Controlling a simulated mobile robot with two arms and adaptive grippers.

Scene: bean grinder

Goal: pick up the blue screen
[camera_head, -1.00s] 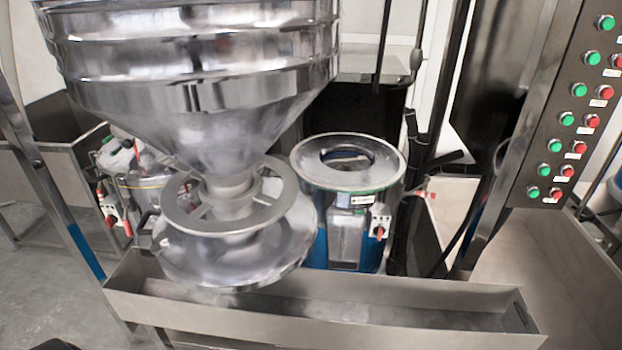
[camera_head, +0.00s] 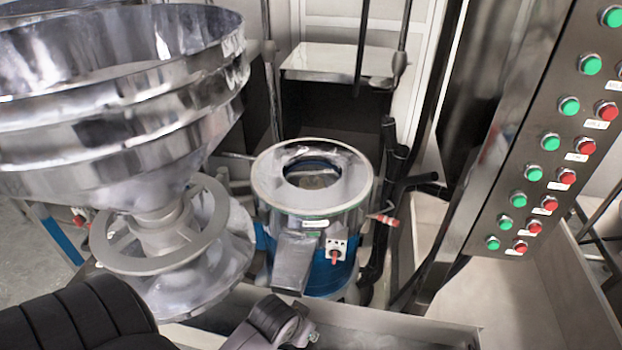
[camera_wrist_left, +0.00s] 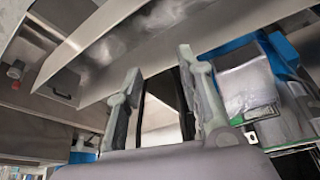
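The blue screen is a round machine with a wide metal ring top (camera_head: 312,180) and a blue body (camera_head: 328,276), standing upright behind the trough in the head view. A grey chute and a small switch box are on its front. Its blue side and chute also appear at the right of the left wrist view (camera_wrist_left: 245,85). My left gripper (camera_wrist_left: 160,63) is open, with nothing between its two spread fingers. The screen is to the right of the fingers in that view, apart from them. My right gripper is not in view.
A large steel hopper (camera_head: 110,95) with a ring base stands left of the screen. A steel trough (camera_head: 390,325) runs in front. A panel of green and red buttons (camera_head: 545,170) stands at the right. Black pipes (camera_head: 385,215) rise close beside the screen.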

